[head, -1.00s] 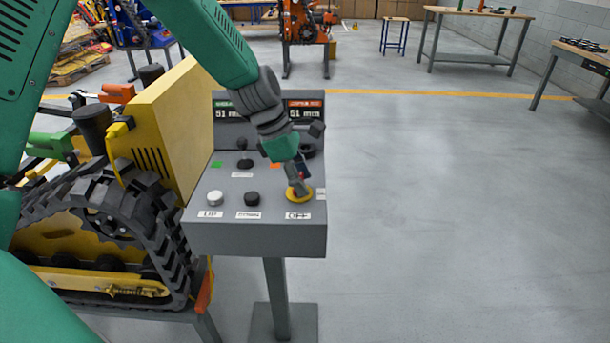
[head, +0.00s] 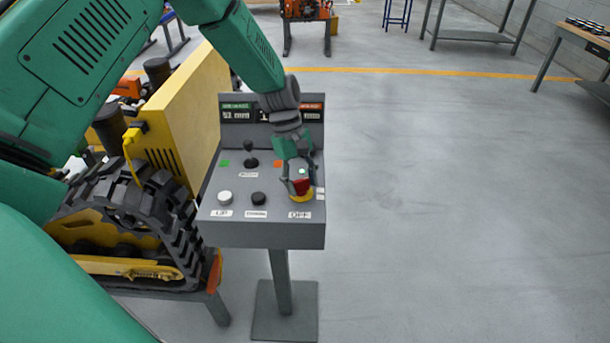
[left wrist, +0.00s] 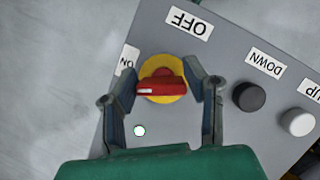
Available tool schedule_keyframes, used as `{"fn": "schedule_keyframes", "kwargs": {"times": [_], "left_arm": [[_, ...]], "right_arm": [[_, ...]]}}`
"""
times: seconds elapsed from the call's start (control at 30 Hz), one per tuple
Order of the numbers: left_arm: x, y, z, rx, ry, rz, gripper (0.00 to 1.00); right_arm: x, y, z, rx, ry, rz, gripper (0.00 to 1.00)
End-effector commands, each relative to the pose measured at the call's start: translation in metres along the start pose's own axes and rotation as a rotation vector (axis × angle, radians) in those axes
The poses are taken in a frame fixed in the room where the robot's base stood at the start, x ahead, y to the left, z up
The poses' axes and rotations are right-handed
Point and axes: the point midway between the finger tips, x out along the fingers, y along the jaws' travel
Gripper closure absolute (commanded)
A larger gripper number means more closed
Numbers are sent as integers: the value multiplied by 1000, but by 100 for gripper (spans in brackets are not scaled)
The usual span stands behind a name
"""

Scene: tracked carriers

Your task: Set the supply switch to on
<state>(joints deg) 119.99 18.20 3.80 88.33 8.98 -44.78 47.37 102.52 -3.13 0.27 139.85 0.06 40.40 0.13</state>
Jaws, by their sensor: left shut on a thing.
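The supply switch is a red handle (head: 301,187) on a round yellow base (head: 304,198), at the front right corner of the grey control box (head: 225,232). An OFF label (head: 300,215) lies in front of it and an ON label (head: 320,193) to its right. My left gripper (head: 299,182) reaches down over it. In the left wrist view the red handle (left wrist: 161,86) lies crosswise between the fingertips, shut on it. A pale strip marks its left part, on the ON label's (left wrist: 127,60) side. My right gripper is out of view.
A white UP button (head: 225,197) and a black DOWN button (head: 258,199) sit left of the switch. A small joystick (head: 251,158) stands behind them. A yellow tracked machine (head: 175,120) is close on the left. The floor at the right is clear.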

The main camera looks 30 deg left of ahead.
Motion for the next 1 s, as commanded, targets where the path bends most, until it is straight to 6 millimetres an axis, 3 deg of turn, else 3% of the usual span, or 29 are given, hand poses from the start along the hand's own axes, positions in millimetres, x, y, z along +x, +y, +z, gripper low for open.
{"fn": "schedule_keyframes", "kwargs": {"times": [0.03, 0.5, 1.0], "left_arm": [[-2, -1, -7, 38, 15, -17, 89], [-2, 2, -9, 404, 21, -166, 89], [-2, 2, -6, 567, 22, -234, 89]], "right_arm": [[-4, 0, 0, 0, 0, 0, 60], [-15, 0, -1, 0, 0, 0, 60], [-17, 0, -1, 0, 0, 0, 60]]}}
